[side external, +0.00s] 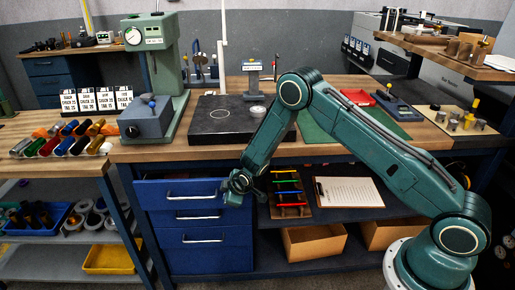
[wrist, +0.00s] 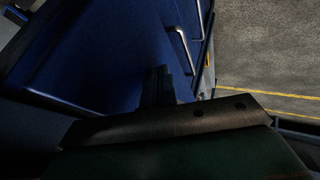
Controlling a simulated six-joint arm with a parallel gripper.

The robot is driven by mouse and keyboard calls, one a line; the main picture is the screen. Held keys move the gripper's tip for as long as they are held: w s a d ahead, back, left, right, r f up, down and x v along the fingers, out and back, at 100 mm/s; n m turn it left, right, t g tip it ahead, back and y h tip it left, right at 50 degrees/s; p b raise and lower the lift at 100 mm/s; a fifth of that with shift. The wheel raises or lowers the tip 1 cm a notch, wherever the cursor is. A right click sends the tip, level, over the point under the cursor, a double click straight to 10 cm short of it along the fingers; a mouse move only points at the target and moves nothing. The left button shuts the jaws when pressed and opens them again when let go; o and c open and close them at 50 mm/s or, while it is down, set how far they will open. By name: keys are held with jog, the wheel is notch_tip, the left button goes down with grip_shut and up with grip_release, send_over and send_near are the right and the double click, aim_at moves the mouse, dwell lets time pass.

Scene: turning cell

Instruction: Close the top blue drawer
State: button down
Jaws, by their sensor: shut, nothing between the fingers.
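The top blue drawer (side external: 160,196) is in the upper part of the blue drawer unit in the side view, with a silver bar handle. Its front stands out beyond the lower fronts, so it looks pulled open. My gripper (side external: 236,187) is at the right end of this front, shut and empty. Whether it touches the drawer cannot be told. In the wrist view the dark fingers (wrist: 160,85) lie close before a broad blue surface (wrist: 115,65); the fingertips are hard to make out in shadow.
Below are more blue drawers, the lowest (side external: 205,258) looking shut. Right of my gripper, a shelf holds a rack of coloured tools (side external: 287,195) and a clipboard (side external: 350,191). The wooden bench top (side external: 150,152) overhangs above. The floor (wrist: 270,55) beside the drawers looks clear.

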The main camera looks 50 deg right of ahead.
jog(key=shift+s+a, duration=0.1)
jog(key=s+a+r, duration=0.3)
jog(key=s+r, duration=0.5)
jog(key=shift+s+a, duration=0.15)
jog(key=shift+s, duration=0.15)
dwell(0.4)
jog(key=s+d, duration=0.5)
jog(key=shift+f, duration=0.2)
jog(key=shift+f, duration=0.15)
